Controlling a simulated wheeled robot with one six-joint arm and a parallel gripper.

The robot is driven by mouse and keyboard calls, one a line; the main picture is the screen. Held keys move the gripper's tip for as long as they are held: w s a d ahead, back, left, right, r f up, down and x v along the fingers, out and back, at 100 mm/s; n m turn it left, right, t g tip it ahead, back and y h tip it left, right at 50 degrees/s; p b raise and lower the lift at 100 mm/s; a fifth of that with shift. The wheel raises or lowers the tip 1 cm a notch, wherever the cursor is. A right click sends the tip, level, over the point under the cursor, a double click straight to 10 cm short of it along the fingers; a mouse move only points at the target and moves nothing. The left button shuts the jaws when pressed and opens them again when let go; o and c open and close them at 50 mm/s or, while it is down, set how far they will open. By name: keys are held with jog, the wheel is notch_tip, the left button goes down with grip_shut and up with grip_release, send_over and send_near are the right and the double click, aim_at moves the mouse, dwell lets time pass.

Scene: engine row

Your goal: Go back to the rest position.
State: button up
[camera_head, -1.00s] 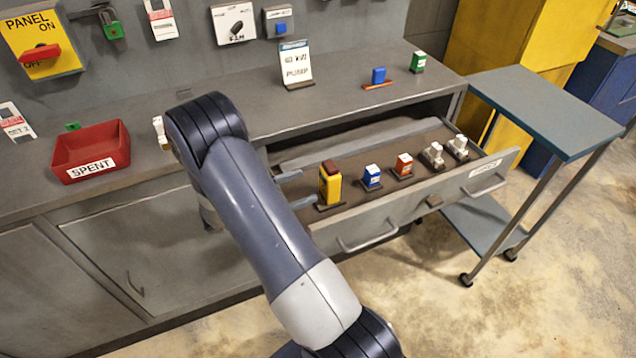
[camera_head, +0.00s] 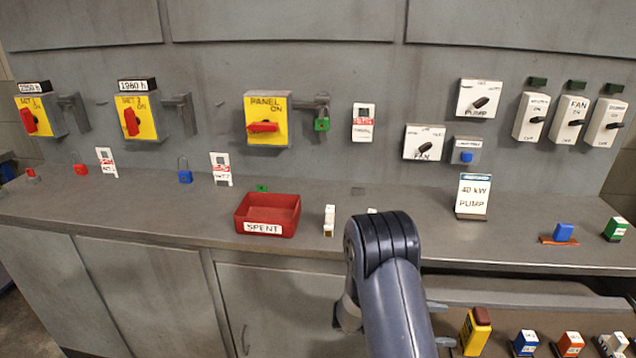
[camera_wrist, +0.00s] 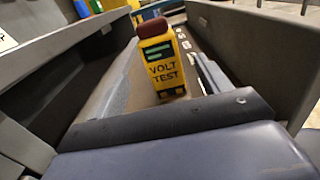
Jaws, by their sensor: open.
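My gripper (camera_head: 442,323) is low over the open drawer, at the right of my dark arm in the head view. Its two fingers are apart with nothing between them. A yellow volt tester (camera_head: 477,332) with a dark red top stands upright just beyond the fingertips, with a gap in the head view. In the wrist view the tester (camera_wrist: 163,65) faces me, roughly centred ahead of the gripper, its VOLT TEST label readable. My forearm runs out of the bottom of the head view.
The drawer (camera_head: 520,298) also holds blue, orange and white parts. Above it, the grey counter (camera_head: 130,212) carries a red SPENT tray (camera_head: 268,211), a pump sign (camera_head: 473,195), padlocks and tags. Switches line the wall, including the yellow PANEL switch (camera_head: 267,118).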

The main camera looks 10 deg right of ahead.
aim_at(470, 322)
jog(key=p+x, duration=0.1)
jog(key=x, duration=0.7)
jog(key=shift+d+r, duration=0.1)
jog(key=shift+d, duration=0.2)
jog(key=shift+r, duration=0.65)
jog(key=shift+a, duration=0.1)
jog(key=shift+f, duration=0.1)
